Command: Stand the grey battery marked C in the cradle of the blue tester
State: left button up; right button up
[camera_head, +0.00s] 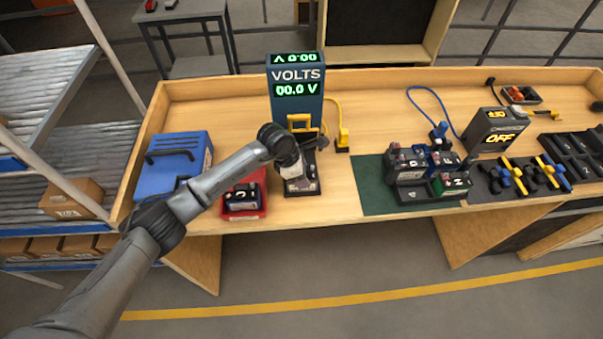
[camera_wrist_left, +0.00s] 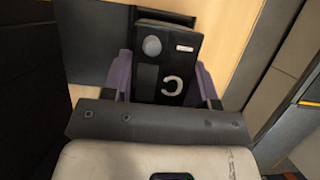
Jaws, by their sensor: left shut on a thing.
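The blue tester (camera_head: 297,98) stands at the back of the bench, its displays reading 00.0 V. Its dark cradle (camera_head: 322,143) is in front of it, partly hidden by my left gripper (camera_head: 291,168). In the left wrist view, my left gripper (camera_wrist_left: 164,88) is shut on the grey battery marked C (camera_wrist_left: 173,62), with a purple finger on each side. In the head view, this battery (camera_head: 302,187) shows below the gripper, in front of the tester. I cannot tell whether it touches the cradle. My right gripper is not in view.
A red bin (camera_head: 259,208) with a battery and a blue case (camera_head: 165,172) stand left of the tester. A yellow plug (camera_head: 342,141) is close on its right. Several batteries stand on a green mat (camera_head: 372,190). A charger (camera_head: 492,128) reads OFF.

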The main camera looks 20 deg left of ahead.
pick_arm(q)
jog(key=o, duration=1.1)
jog(key=shift+o, duration=0.2)
jog(key=v, duration=1.3)
jog(key=shift+r+b, duration=0.3)
jog(key=shift+r, duration=0.1)
jog(key=shift+a, duration=0.15)
